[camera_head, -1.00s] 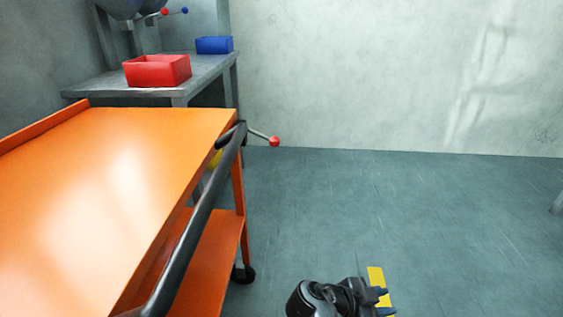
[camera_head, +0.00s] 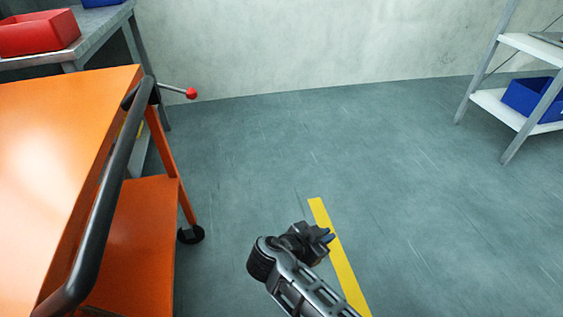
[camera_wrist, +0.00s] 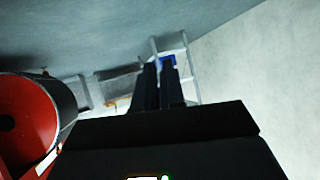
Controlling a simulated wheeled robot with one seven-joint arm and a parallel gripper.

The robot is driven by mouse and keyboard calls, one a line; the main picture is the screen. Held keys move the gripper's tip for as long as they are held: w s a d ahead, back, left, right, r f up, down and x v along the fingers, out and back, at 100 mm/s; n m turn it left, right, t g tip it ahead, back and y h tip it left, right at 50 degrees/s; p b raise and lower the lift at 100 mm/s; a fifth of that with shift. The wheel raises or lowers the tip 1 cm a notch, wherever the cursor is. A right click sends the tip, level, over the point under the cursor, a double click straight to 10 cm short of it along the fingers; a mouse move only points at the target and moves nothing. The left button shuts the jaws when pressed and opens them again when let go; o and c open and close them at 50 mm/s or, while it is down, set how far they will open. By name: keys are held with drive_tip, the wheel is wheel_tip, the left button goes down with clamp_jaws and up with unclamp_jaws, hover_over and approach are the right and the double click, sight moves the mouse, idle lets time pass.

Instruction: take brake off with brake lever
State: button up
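The brake lever is a thin metal rod with a red ball knob (camera_head: 191,93), at the far end of the dark push handle (camera_head: 112,180) of the orange cart (camera_head: 60,120). It sticks out to the right over the floor. My gripper (camera_head: 331,234) is to the right of the cart, nearer to me than the lever and well apart from it. In the wrist view its two dark fingers (camera_wrist: 160,85) point ahead with a narrow gap between them, and nothing shows between them up close. The lever cannot be made out in the wrist view.
A grey bench with a red bin (camera_head: 38,32) stands behind the cart. A shelf rack with a blue bin (camera_head: 535,98) stands at the right. A large red-faced drum (camera_wrist: 28,115) is at the left in the wrist view. Floor with a yellow stripe (camera_head: 340,258) is clear.

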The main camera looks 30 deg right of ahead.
drive_tip(key=s+f+n, duration=0.1)
drive_tip(key=s, duration=0.1)
drive_tip(key=s+f+n+t+y, duration=0.1)
drive_tip(key=f, duration=0.1)
drive_tip(key=s+f+n+t+y, duration=0.1)
drive_tip(key=s+n, duration=0.1)
drive_tip(key=shift+s+a+f, duration=0.15)
drive_tip(key=shift+s+f, duration=0.15)
clamp_jaws()
drive_tip(key=s+a+n+t+y, duration=0.55)
drive_tip(key=s+n, duration=0.25)
drive_tip(key=s, duration=0.5)
drive_tip(key=s+a+r+n+t+y, duration=0.1)
drive_tip(key=s+r+n+t, duration=0.1)
drive_tip(key=r, duration=0.7)
drive_tip(key=s+a+r+n+t+y, duration=0.2)
drive_tip(key=s+r, duration=0.3)
drive_tip(key=r, duration=0.4)
drive_tip(key=s+a+r+n+t+y, duration=0.1)
drive_tip(key=s+r, duration=0.3)
drive_tip(key=r, duration=0.5)
drive_tip(key=shift+s+a+n+t, duration=0.25)
drive_tip(key=shift+a+n+t, duration=0.4)
drive_tip(key=shift+a, duration=0.1)
drive_tip(key=shift+w+r, duration=0.1)
drive_tip(key=shift+w, duration=0.05)
